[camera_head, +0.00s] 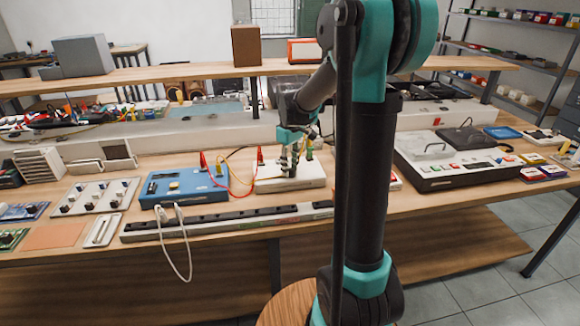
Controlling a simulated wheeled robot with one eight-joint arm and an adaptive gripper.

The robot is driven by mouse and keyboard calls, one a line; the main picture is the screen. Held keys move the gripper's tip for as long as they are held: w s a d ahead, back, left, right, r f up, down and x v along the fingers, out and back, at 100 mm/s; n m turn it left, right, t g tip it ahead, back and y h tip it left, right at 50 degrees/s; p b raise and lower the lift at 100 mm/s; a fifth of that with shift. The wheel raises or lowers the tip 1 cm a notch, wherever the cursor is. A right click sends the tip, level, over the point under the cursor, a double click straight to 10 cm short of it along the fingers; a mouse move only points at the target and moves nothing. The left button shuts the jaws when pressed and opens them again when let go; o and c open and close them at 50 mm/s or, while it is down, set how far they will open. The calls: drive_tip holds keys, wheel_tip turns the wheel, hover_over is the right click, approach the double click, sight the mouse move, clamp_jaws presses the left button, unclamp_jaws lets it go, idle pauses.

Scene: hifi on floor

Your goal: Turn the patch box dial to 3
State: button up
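A low white box (305,182) with a red post and a yellow-green post on top lies on the workbench near the picture's middle. Wires run from it to a blue box (185,186) with a small screen, on its left. I cannot tell for sure which is the patch box; no label is readable. My gripper (289,174) points down onto the top of the white box, between its posts. Its fingers look close together at the surface. Any dial under them is hidden, and so is its setting. Whether the fingers grip something is too small to tell.
A long dark-topped power strip (230,221) runs along the bench's front edge, with white plugs and a hanging cable. A knob panel (95,196) stands at left, a large white console (465,160) at right. My arm hides bench right of the white box.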

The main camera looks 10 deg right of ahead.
drive_tip(key=shift+c, duration=0.4)
clamp_jaws()
drive_tip(key=m, duration=0.4)
drive_tip(key=shift+m, duration=0.3)
drive_tip(key=m, duration=0.3)
drive_tip(key=shift+m, duration=0.3)
drive_tip(key=m, duration=0.4)
drive_tip(key=shift+m, duration=1.8)
